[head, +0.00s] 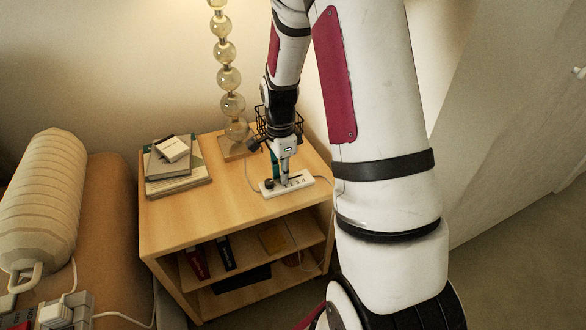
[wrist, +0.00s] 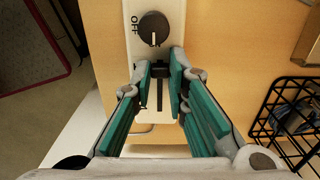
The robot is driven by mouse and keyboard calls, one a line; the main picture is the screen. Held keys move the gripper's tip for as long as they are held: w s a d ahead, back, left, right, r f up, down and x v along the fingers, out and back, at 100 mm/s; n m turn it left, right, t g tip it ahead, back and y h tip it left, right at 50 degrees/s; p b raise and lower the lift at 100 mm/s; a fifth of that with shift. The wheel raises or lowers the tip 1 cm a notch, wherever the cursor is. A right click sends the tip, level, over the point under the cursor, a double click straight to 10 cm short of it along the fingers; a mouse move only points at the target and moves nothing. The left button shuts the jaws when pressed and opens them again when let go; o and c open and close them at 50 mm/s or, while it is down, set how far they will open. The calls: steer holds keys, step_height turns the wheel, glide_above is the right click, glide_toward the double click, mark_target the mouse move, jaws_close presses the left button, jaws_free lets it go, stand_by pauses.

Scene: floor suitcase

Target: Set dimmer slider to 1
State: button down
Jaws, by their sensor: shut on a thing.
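The white dimmer panel (head: 300,183) lies on the wooden shelf unit's top. In the wrist view the panel (wrist: 175,20) carries a round dark knob (wrist: 153,29) with OFF printed beside it. Below the knob, a small dark slider (wrist: 158,69) sits at the upper end of the visible part of a narrow slot (wrist: 160,98). My gripper (wrist: 160,75) has its teal-padded fingers on either side of the slider and is shut on it. In the head view my gripper (head: 284,181) points down at the panel. The fingers hide part of the panel and any scale beside the slot.
A black wire basket (wrist: 288,118) stands to the right in the wrist view. A glass-ball lamp (head: 229,78) stands behind the panel, and stacked books (head: 178,172) lie at the left of the shelf unit (head: 205,220). The top's front left is clear.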

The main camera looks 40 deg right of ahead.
steer(key=shift+w+a, duration=0.1)
steer(key=shift+a, duration=0.15)
steer(key=c, duration=1.6)
jaws_free()
steer(key=shift+a, duration=0.1)
steer(key=shift+o, duration=0.2)
steer(key=shift+r, duration=0.15)
step_height(320, 180, up, 12)
